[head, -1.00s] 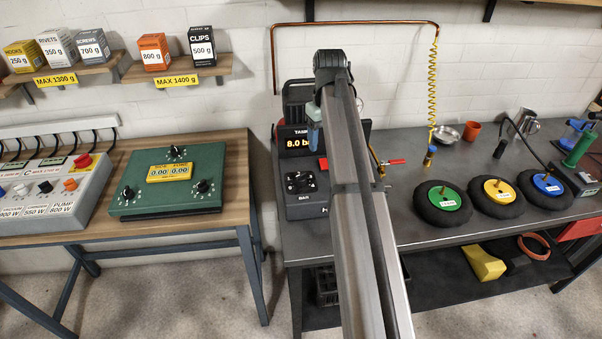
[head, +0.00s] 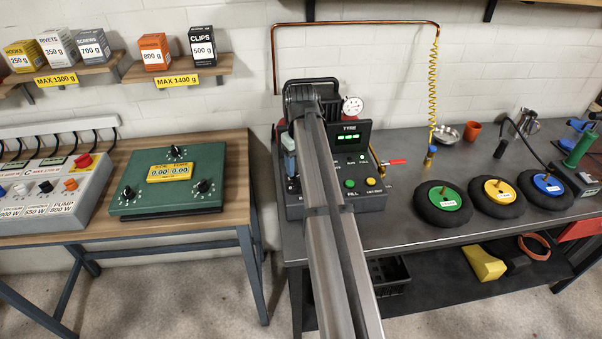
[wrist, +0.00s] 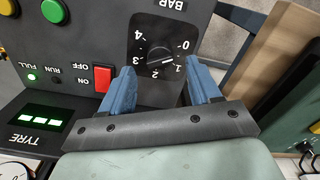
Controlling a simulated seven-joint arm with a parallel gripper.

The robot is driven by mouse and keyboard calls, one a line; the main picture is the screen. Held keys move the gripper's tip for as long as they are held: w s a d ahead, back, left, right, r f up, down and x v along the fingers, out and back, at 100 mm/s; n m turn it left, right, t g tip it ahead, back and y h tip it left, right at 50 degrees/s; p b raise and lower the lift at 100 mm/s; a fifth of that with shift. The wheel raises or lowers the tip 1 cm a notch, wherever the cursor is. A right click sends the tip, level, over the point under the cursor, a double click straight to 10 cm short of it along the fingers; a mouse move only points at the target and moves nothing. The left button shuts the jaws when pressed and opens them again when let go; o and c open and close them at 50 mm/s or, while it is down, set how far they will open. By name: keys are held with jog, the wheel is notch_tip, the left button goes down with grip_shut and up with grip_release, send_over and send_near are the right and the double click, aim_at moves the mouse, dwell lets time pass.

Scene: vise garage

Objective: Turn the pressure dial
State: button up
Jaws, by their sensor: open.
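The pressure dial (wrist: 160,55) is a black knob on a dark square plate marked 0 to 4 and BAR. It shows upside down in the wrist view; its white pointer line seems to point near 1. My gripper (wrist: 159,70) is open, with a blue finger on either side of the dial plate's near part. The fingertips flank the knob with gaps; I cannot tell how far they stand from the panel. In the head view my arm hides the dial and most of the gripper. The dark compressor (head: 375,203) stands on the grey bench.
A red switch (wrist: 103,78) is close beside one finger. The TYRE display (head: 350,135) shows green marks. A green button (head: 350,194) and a yellow one (head: 350,182) are on the compressor. A green dial box (head: 200,200) stands on the left table.

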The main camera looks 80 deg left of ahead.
jog(key=shift+f, duration=1.9)
jog(key=shift+c, duration=0.4)
jog(key=c, duration=0.9)
jog(key=shift+c, duration=0.2)
